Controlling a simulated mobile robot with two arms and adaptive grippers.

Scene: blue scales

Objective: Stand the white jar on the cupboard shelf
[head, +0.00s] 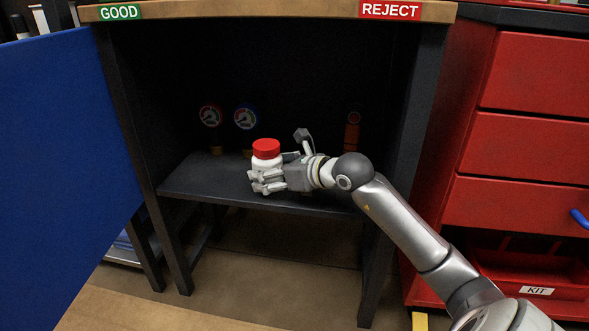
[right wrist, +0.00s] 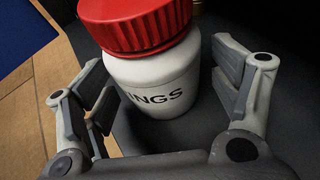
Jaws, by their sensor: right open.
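The white jar (head: 266,163) with a red ribbed lid is upright inside the dark cupboard, over the left-middle part of its shelf (head: 205,182). In the right wrist view the jar (right wrist: 160,85) shows dark letters ending in "INGS", and its base appears to rest on the dark shelf. My right gripper (head: 262,181) reaches in from the right. Its fingers are open, one on each side of the jar, with a gap visible at least on the left side in the wrist view. In the head view the fingers hide the jar's base. My left gripper is not in view.
Two gauges (head: 245,117) stand behind the jar, and an orange-red item (head: 352,132) stands at the back right. Cupboard side posts (head: 408,130) flank the opening. A blue panel (head: 65,150) is at the left, red drawers (head: 525,145) at the right. The shelf's left part is clear.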

